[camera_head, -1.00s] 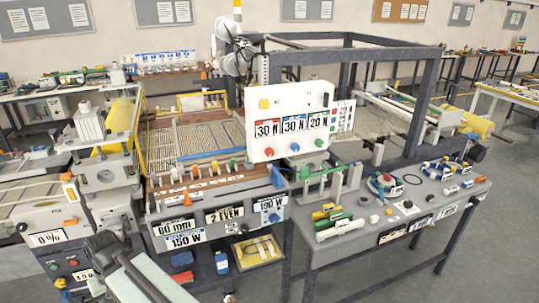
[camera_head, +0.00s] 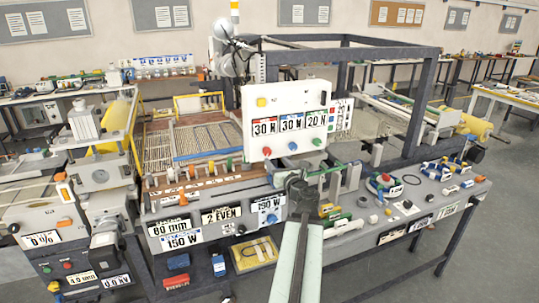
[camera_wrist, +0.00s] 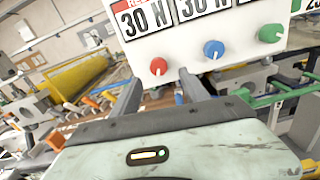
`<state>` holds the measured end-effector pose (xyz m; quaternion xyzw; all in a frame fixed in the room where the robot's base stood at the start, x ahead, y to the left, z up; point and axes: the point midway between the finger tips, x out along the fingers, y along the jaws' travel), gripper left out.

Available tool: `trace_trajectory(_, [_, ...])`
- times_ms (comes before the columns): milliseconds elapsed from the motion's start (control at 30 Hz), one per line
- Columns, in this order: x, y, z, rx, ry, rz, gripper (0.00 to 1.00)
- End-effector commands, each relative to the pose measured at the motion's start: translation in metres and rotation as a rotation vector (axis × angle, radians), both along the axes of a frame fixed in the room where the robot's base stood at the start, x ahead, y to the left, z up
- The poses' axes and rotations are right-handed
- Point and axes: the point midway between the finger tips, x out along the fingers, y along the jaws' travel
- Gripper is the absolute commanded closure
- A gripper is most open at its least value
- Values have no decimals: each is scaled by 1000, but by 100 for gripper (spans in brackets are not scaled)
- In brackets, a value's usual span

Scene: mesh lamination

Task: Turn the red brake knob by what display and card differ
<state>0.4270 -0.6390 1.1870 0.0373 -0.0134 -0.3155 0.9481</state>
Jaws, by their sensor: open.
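The red brake knob (camera_head: 267,151) is at the lower left of the white panel (camera_head: 255,115), below a red-topped "30 N" display (camera_head: 265,127). In the wrist view the red knob (camera_wrist: 158,66) appears just beyond my gripper's fingertips (camera_wrist: 160,78), between them in the picture. The fingers are apart and hold nothing. In the head view my gripper (camera_head: 297,183) shows below the panel, right of the red knob. A small card (camera_head: 341,114) is at the panel's right edge; its print is too small to read.
A blue knob (camera_head: 292,146) and a green knob (camera_head: 317,141) sit right of the red one, under displays "30 N" and "20 N". Below is a machine front with label plates (camera_head: 221,214). A grey bench (camera_head: 440,205) with small parts stands to the right.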

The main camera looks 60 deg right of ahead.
Motion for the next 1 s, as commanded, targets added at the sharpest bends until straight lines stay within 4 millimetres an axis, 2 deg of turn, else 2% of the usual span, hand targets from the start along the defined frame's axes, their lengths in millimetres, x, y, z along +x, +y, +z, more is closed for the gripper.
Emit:
trace_trajectory(167, [12,-9,0,-2,2,3,47])
trace_trajectory(500, [61,-43,0,-4,3,6,47])
trace_trajectory(767, [65,-45,0,-4,4,5,47])
trace_trajectory(800, [65,-45,0,-4,4,5,50])
trace_trajectory(900, [65,-44,0,-4,4,5,78])
trace_trajectory(1000, [65,-44,0,-4,4,5,100])
